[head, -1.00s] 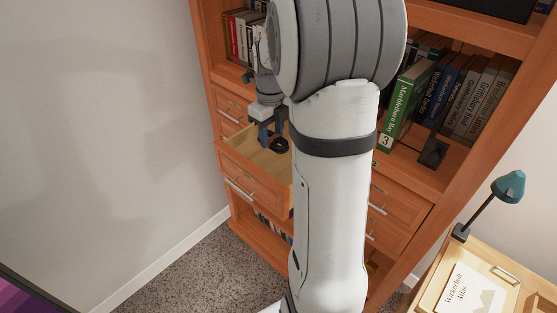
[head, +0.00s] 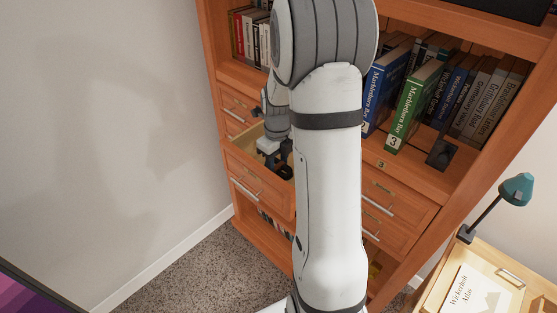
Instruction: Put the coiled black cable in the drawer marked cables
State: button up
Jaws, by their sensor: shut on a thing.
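The coiled black cable (head: 286,171) shows as a small dark shape, partly hidden behind my arm. My gripper (head: 283,160) is shut on it and points down into the pulled-out drawer (head: 256,184) on the left of the wooden unit. The cable is low inside the drawer opening; I cannot tell whether it touches the drawer bottom. The drawer has a silver bar handle, and its marking is too small to read. My arm hides the drawer's right side.
A shut drawer (head: 231,102) is above the open one, and more shut drawers (head: 384,196) are to the right. Books (head: 412,104) fill the shelf above these. A desk with a teal lamp (head: 516,189) stands at the lower right. The carpet (head: 205,268) in front is clear.

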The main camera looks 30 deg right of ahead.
aim_at(278, 164)
jog(key=shift+f, duration=0.2)
jog(key=o, duration=1)
notch_tip(278, 164, up, 12)
jog(key=f, duration=0.1)
jog(key=s+a+r+n+t, duration=0.1)
jog(key=s+a+n, duration=0.3)
jog(key=n, duration=0.6)
jog(key=s+a+r+n+t, duration=0.1)
jog(key=s+a+n, duration=0.3)
jog(key=s+n, duration=0.4)
jog(key=s+a+r+n+t, duration=0.1)
jog(key=s+a+n, duration=0.3)
jog(key=n, duration=1)
jog(key=shift+s+a+r+b, duration=0.2)
jog(key=shift+s, duration=0.55)
jog(key=shift+s+a+r+b, duration=0.15)
jog(key=shift+s+a+r, duration=0.05)
jog(key=shift+s, duration=0.55)
